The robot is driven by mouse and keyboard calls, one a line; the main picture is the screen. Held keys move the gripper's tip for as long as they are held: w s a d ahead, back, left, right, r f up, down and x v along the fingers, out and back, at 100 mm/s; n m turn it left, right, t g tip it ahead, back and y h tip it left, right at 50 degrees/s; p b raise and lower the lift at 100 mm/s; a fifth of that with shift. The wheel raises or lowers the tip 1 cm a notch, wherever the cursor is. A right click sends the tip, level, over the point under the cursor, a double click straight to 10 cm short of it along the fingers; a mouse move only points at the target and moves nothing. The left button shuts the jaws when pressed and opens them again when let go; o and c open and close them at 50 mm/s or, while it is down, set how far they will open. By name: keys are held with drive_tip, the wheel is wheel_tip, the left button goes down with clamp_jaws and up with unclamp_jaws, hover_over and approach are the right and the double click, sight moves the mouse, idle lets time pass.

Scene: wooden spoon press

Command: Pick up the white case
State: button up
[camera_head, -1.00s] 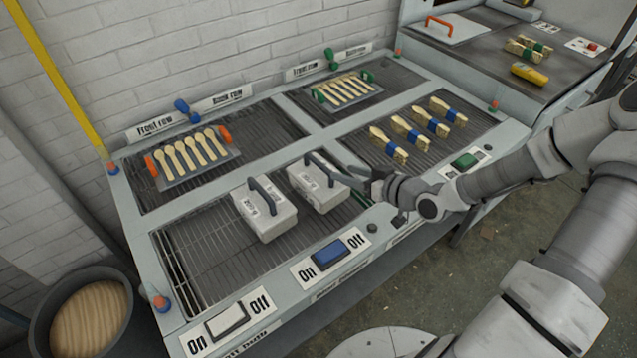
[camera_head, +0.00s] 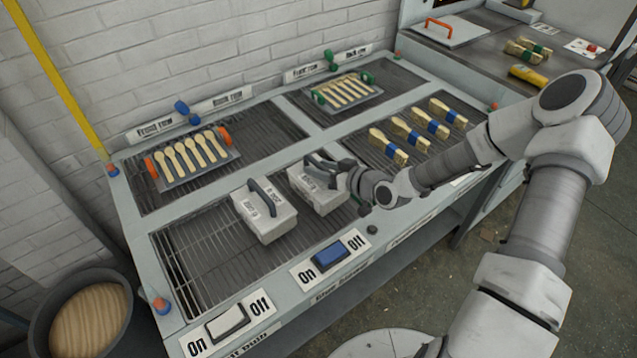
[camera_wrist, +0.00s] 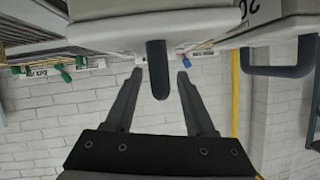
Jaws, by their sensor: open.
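Two white block-like cases with dark arched handles stand side by side on the front grate. The left white case (camera_head: 268,220) stands clear of my gripper. My gripper (camera_head: 326,170) is open at the handle of the right white case (camera_head: 314,194), and hides part of its top and right side. In the wrist view the dark handle (camera_wrist: 157,62) shows end-on between the two open fingertips, with no clear contact. The right case's pale body (camera_wrist: 115,32) fills the top middle there, and the left case shows at top right.
A tray of wooden spoons (camera_head: 190,155) lies behind the cases, another (camera_head: 347,90) farther back. Several blue-banded spoon bundles (camera_head: 418,130) lie right of my gripper. A blue switch (camera_head: 330,256) and a white switch (camera_head: 227,320) sit on the front edge. A basket (camera_head: 92,318) stands lower left.

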clamp_jaws()
idle(1.3)
